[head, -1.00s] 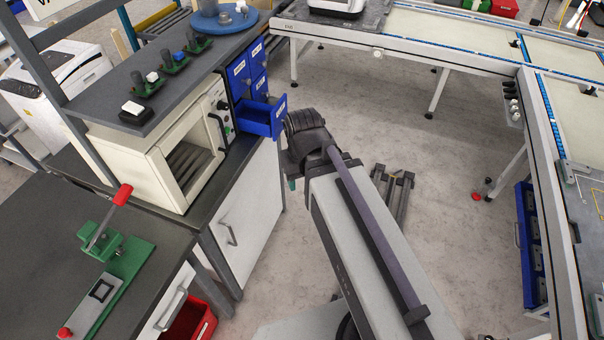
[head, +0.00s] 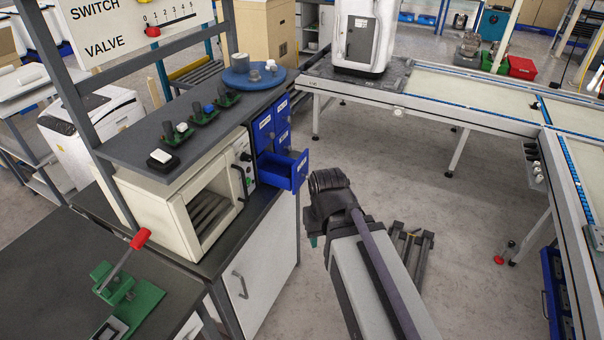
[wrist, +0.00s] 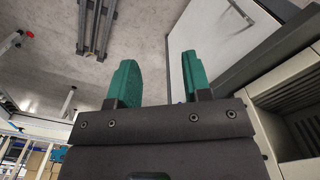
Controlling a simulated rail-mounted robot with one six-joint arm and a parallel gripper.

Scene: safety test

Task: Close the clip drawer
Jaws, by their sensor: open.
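The blue drawer cabinet (head: 264,134) stands on the counter to the right of the cream oven, with several labelled drawers. One lower drawer (head: 286,172) is pulled out toward the right; its label is too small to read. My gripper is mostly hidden behind my own arm in the head view, a short way right of the open drawer and apart from it. In the wrist view my gripper (wrist: 158,84) shows two green fingers spread apart with nothing between them. The drawer is not clearly visible in the wrist view.
The cream oven (head: 163,206) has its door open beside the drawers. A dark shelf (head: 150,135) above holds small green fixtures. A white cabinet front (head: 262,270) lies below the counter.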

